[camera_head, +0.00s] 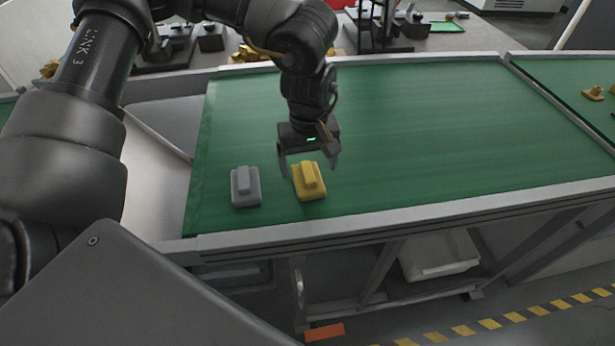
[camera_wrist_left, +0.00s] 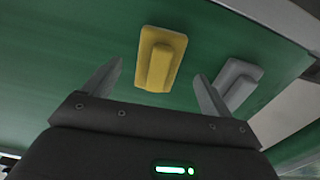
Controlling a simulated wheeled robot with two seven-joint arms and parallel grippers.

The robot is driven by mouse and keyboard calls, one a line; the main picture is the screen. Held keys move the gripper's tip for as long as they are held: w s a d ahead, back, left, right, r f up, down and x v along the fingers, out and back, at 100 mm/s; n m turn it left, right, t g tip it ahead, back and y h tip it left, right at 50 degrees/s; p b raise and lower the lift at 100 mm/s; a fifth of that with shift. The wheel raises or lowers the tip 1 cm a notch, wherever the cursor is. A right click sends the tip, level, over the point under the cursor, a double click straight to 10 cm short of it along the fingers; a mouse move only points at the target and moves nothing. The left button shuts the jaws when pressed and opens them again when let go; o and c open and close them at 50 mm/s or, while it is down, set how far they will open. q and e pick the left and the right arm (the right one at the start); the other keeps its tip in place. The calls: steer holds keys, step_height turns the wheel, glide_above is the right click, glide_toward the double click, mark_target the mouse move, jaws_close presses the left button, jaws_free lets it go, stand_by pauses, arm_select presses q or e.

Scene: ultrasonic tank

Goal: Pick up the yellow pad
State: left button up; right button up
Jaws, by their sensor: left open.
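The yellow pad (camera_head: 309,181) lies on the green mat of the table, near its front edge. It is a flat block with a raised grip on top. My left gripper (camera_head: 309,170) is open and points down at it from just behind and above. In the left wrist view the yellow pad (camera_wrist_left: 161,58) shows just beyond and between the two spread fingertips (camera_wrist_left: 158,72). Nothing is between the fingers. My right gripper is not in view.
A grey pad (camera_head: 245,187) of like shape lies just left of the yellow one; it also shows in the left wrist view (camera_wrist_left: 238,82). The green mat (camera_head: 430,130) is clear to the right. A raised metal rim (camera_head: 400,218) runs along the front. More yellow parts (camera_head: 593,93) lie at the far right.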

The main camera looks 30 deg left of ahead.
mark_target(308, 172)
arm_select(q)
steer(key=f, duration=0.1)
steer(key=f+p, duration=0.1)
steer(key=f, duration=0.2)
steer(key=shift+w+a+f, duration=0.2)
steer(key=shift+w, duration=0.1)
steer(key=shift+s, duration=0.1)
steer(key=shift+c, duration=0.3)
steer(key=c, duration=1)
steer(key=shift+r, duration=0.1)
